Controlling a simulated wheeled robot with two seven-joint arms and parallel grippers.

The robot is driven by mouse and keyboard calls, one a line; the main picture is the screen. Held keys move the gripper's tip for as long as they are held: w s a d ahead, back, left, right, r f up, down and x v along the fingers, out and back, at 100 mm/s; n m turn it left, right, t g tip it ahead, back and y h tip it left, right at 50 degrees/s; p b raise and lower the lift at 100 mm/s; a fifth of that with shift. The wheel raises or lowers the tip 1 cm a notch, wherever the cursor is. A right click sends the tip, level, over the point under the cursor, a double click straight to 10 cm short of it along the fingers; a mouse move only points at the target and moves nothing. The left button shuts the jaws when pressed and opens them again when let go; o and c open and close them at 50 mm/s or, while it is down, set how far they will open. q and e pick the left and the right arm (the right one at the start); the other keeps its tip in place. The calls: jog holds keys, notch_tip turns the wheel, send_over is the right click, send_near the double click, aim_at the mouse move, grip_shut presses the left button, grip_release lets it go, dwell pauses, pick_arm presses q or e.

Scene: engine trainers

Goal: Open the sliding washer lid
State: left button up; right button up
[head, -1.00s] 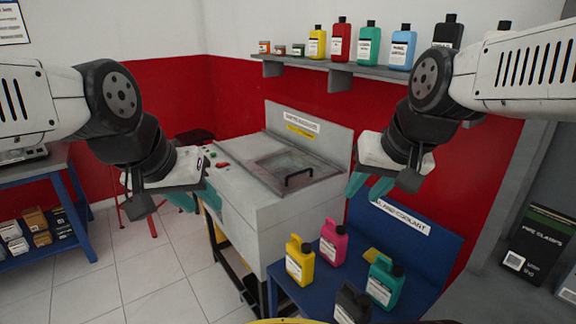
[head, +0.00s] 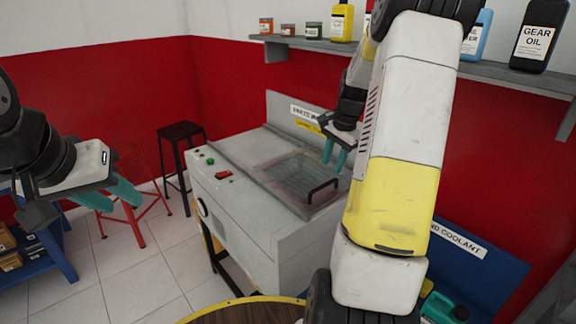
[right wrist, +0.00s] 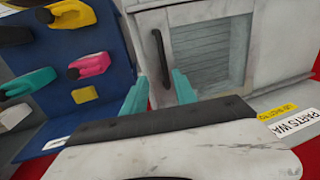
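The parts washer (head: 255,215) is a pale grey cabinet with a framed, see-through lid (head: 285,172) on top, which lies over the opening. A black bar handle (head: 322,190) stands at the lid's right end; it also shows in the right wrist view (right wrist: 162,58). My right gripper (head: 334,164) is open and empty above the washer's back right part. In the right wrist view its teal fingers (right wrist: 161,77) point toward the handle, which lies ahead between them, apart from them. My left gripper (head: 123,202) is open and empty, left of the washer.
A blue stand with coolant bottles (head: 440,308) is at the right, partly hidden by my right arm; its bottles also show in the right wrist view (right wrist: 90,65). A shelf of bottles (head: 310,43) runs above. A black stool (head: 180,130) and a red stool (head: 140,225) stand left.

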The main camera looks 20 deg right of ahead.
aim_at(325, 184)
jog(key=x, duration=0.6)
jog(key=w+x, duration=0.1)
jog(key=x, duration=0.2)
jog(key=shift+r, duration=0.1)
grip_shut()
dwell(1.3)
